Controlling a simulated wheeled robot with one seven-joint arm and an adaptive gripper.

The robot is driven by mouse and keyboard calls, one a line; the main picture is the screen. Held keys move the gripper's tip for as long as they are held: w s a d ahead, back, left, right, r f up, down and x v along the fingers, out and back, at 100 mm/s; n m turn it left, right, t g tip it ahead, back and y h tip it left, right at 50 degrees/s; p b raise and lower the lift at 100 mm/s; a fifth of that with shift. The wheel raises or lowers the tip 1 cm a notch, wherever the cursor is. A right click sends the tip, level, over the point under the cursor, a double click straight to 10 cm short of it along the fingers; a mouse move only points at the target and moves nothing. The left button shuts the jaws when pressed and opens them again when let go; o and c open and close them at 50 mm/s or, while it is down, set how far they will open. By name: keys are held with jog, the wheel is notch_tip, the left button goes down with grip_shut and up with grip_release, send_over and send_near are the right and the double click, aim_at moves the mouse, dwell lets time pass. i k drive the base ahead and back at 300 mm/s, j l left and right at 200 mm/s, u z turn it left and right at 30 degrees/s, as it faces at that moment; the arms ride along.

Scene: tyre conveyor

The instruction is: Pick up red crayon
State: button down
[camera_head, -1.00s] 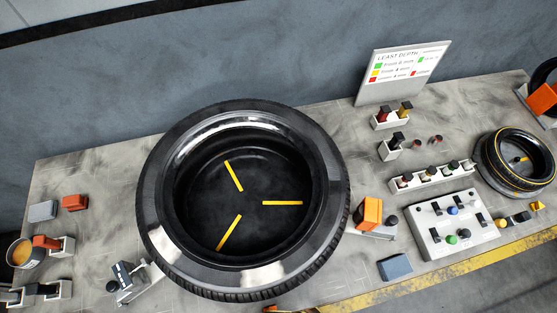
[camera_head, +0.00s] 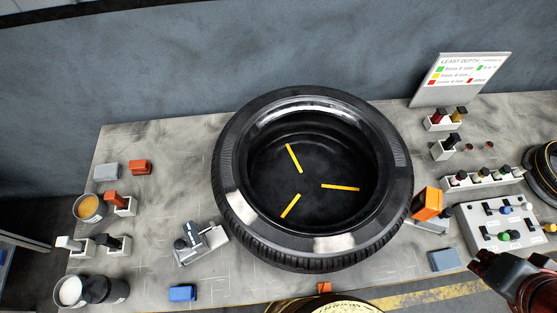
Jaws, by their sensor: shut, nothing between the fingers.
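The red crayon (camera_head: 437,117) stands with a dark top in a small white holder (camera_head: 437,127) at the upper right of the bench, in front of the sign. A yellow crayon (camera_head: 457,115) stands beside it in the same holder. My gripper (camera_head: 481,262) shows at the lower right, dark and partly cut off by the frame. It is shut and empty, near the front edge of the bench, well below and apart from the red crayon.
A large tyre (camera_head: 230,195) lies flat mid-bench. A sign (camera_head: 460,78) stands behind the holder. A row of crayons (camera_head: 482,178) and a control panel (camera_head: 495,225) lie between my gripper and the holder. An orange block (camera_head: 427,203) sits right of the tyre.

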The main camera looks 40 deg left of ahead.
aim_at(461, 175)
jog(key=u, duration=1.1)
jog(key=z, duration=1.05)
jog(key=i+l+u, duration=0.1)
jog(key=i+l, duration=0.3)
jog(key=l, duration=0.25)
jog(key=i+l+u, duration=0.15)
jog(key=l, duration=0.15)
jog(key=i+l+u, duration=0.1)
jog(key=l, duration=0.25)
jog(key=i+l, duration=0.25)
jog(key=l, duration=0.15)
jog(key=i+l+u, duration=0.15)
jog(key=l, duration=0.2)
